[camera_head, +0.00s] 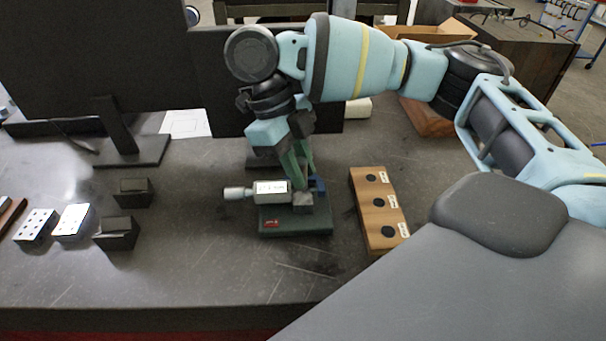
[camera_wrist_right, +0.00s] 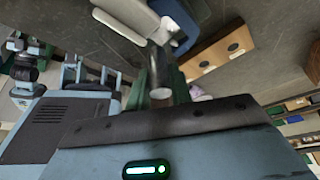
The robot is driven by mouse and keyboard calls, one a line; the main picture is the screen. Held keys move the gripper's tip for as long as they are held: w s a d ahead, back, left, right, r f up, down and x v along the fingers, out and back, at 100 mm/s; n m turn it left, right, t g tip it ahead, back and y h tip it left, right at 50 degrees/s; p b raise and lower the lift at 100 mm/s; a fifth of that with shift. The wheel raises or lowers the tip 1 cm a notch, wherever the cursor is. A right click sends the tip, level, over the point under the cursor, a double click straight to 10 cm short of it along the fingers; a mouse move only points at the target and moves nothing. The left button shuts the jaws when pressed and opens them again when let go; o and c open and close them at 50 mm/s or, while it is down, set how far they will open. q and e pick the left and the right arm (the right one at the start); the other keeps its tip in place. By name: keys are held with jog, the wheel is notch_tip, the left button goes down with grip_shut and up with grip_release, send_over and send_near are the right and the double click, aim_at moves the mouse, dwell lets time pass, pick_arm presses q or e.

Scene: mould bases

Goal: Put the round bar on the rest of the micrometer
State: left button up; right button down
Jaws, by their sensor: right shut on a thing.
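The micrometer (camera_head: 270,188) is a grey bench instrument on a dark green base (camera_head: 295,226), in the middle of the table in the head view. Its light body also shows in the wrist view (camera_wrist_right: 122,18). My right gripper (camera_head: 303,192) points down over the right part of the micrometer. It is shut on the round bar (camera_wrist_right: 160,78), a short grey metal cylinder between the green fingers in the wrist view. The fingers hide most of the bar and the rest in the head view, so I cannot tell whether they touch. My left gripper is not in view.
A wooden block (camera_head: 365,194) with dark round holes and labels stands close to the right of the micrometer. Dark blocks (camera_head: 117,233) and drilled metal blocks (camera_head: 36,227) lie at the left. A black monitor (camera_head: 90,60) stands behind. The front table area is clear.

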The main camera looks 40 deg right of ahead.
aim_at(303, 196)
jog(key=shift+w+d, duration=0.2)
jog(key=f, duration=0.3)
jog(key=shift+w+d+f+b, duration=0.2)
jog(key=shift+d+f+b, duration=0.15)
jog(key=shift+d+b, duration=0.05)
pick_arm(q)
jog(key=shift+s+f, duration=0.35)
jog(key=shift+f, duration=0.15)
pick_arm(e)
jog(key=c, duration=1.5)
grip_release()
jog(key=shift+f, duration=0.1)
jog(key=shift+c, duration=0.2)
